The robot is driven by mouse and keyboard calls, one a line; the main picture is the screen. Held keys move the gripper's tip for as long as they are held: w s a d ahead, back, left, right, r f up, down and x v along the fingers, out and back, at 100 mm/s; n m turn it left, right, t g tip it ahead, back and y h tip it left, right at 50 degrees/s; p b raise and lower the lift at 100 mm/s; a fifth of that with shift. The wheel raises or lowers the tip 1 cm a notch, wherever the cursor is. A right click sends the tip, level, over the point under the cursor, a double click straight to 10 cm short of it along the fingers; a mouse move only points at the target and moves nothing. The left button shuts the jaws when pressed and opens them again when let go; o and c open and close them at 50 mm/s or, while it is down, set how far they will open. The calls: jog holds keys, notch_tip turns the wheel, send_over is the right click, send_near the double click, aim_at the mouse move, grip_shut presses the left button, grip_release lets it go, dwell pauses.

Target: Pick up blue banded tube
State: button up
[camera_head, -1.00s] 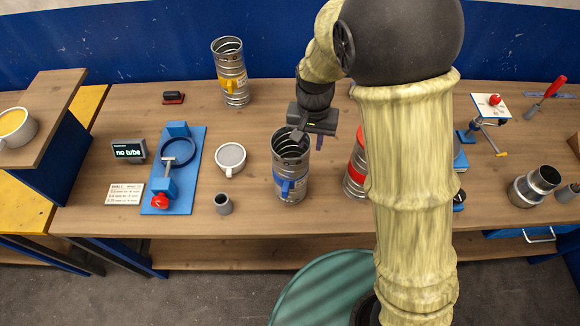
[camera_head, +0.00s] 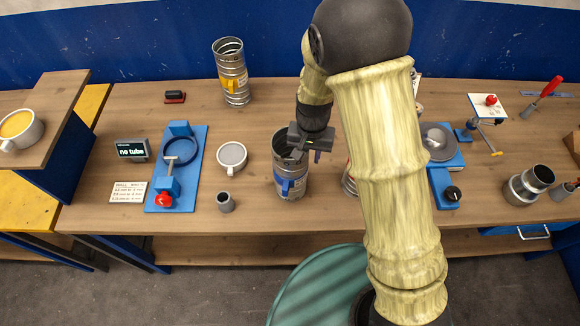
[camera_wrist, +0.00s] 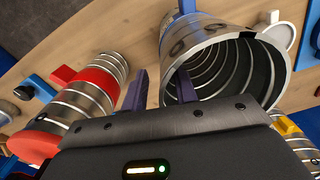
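The blue banded tube (camera_head: 291,187) is an upright ribbed metal cylinder with an open top and a blue band, standing on the wooden bench. My gripper (camera_head: 304,153) is at its upper right rim. In the wrist view, the tube's open mouth (camera_wrist: 222,68) fills the upper middle. My two dark fingers (camera_wrist: 161,90) are spread apart, one in front of or inside the mouth and one outside to the left, with the near wall seemingly between them. Whether they touch the wall cannot be told.
A red banded tube (camera_wrist: 88,92) stands close by; my arm mostly hides it in the head view. A yellow banded tube (camera_head: 233,73) stands at the back left. A white mug (camera_head: 231,155) and small grey cup (camera_head: 225,202) are left of the blue tube. A blue clamp fixture (camera_head: 178,170) lies further left.

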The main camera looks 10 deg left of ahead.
dwell(0.4)
grip_shut()
dwell(1.3)
